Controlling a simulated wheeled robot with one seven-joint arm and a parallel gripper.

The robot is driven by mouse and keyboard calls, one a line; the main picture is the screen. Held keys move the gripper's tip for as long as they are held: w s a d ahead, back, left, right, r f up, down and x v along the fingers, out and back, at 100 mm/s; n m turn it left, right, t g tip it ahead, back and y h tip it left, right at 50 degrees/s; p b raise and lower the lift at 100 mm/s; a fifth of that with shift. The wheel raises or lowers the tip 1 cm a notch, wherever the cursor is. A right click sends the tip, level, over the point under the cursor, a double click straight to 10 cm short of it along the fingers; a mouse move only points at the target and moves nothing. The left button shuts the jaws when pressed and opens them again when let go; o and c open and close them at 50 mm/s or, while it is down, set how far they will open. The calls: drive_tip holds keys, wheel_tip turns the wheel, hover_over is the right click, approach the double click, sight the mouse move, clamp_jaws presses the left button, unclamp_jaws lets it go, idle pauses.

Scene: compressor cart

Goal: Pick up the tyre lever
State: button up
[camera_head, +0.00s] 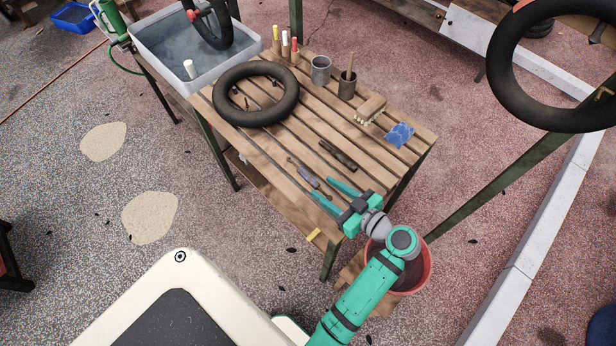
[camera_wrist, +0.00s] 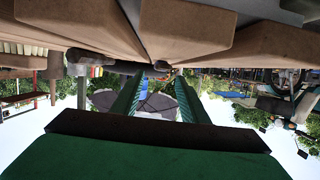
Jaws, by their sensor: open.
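Three slim tools lie on the slatted wooden bench. One is a short dark bar (camera_head: 338,155), one has a purple-grey handle (camera_head: 308,178), and one is a long thin dark rod (camera_head: 275,162). I cannot tell for sure which is the tyre lever. My gripper (camera_head: 322,187) is open at the bench's near edge, its teal fingers at either side of the purple-grey tool's near end. In the wrist view the gripper (camera_wrist: 157,78) is open below the slats in the picture, with a small dark tip (camera_wrist: 162,66) between the fingers. Nothing is visibly held.
The bench (camera_head: 290,130) also carries a black tyre (camera_head: 256,112), several marker-like sticks, two cups (camera_head: 320,69), a brush (camera_head: 370,108) and a blue patch (camera_head: 400,134). A water basin (camera_head: 165,55) stands at its far left. A red bucket (camera_head: 425,270) is beside my arm.

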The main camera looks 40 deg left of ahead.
sight(308, 177)
drive_tip(key=shift+x, duration=2.8)
drive_tip(key=shift+r, duration=0.1)
drive_tip(key=shift+c, duration=0.6)
clamp_jaws()
